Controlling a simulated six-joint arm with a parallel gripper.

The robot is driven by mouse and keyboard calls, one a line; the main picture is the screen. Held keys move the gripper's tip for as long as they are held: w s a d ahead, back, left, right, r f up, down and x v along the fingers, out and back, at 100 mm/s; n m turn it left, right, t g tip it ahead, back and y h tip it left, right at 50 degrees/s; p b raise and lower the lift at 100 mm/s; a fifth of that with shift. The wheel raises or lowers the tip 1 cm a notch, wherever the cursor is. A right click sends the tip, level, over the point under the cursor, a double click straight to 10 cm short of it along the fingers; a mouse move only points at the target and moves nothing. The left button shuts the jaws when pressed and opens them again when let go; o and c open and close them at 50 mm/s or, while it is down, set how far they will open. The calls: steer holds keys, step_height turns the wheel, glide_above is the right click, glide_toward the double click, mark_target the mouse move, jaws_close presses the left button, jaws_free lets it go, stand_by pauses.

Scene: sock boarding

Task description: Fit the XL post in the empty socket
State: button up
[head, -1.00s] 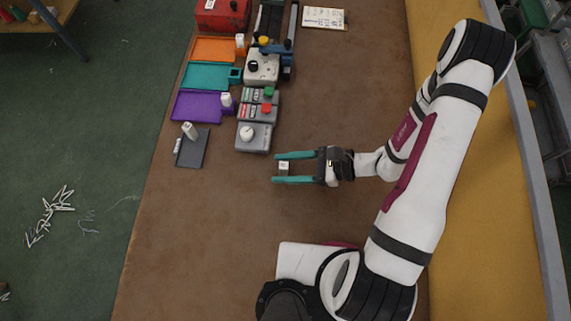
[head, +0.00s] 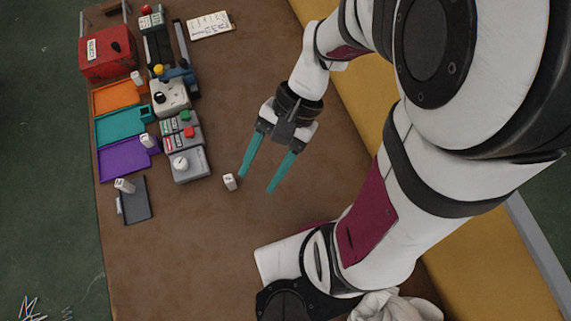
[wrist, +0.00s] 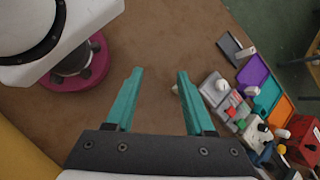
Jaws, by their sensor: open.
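A small white post (head: 230,182) with a dark mark, too small to read, is on the brown table. My gripper (head: 256,182) is open and empty; the post is just outside its left finger in the head view. In the wrist view the gripper (wrist: 160,73) shows spread teal fingers, and the post (wrist: 174,89) peeks out beside the right finger, partly hidden. The teal tray (head: 118,127) has a socket (head: 146,115) at its right side with no post visible. White posts stand at the orange tray (head: 137,78), the purple tray (head: 146,140) and the dark tray (head: 124,185).
A paper card (head: 209,25) lies at the back.

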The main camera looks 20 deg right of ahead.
steer(key=shift+o, duration=0.2)
steer(key=s+d+r+n+t+h, duration=0.2)
steer(key=s+r+n+h, duration=0.1)
steer(key=s+r+h, duration=0.1)
steer(key=shift+s+d+r+t, duration=0.15)
steer(key=shift+d+t, duration=0.15)
steer(key=shift+t, duration=0.1)
steer(key=shift+o, duration=0.3)
steer(key=shift+s+d+r+h, duration=0.1)
steer(key=shift+s+d+h, duration=0.1)
steer(key=shift+h, duration=0.2)
steer(key=m+h, duration=0.2)
steer(key=m, duration=1)
glide_above(228, 178)
steer(key=f, duration=0.2)
steer(key=shift+t, duration=0.3)
step_height(228, 178, down, 15)
steer(key=shift+f, duration=0.2)
jaws_close()
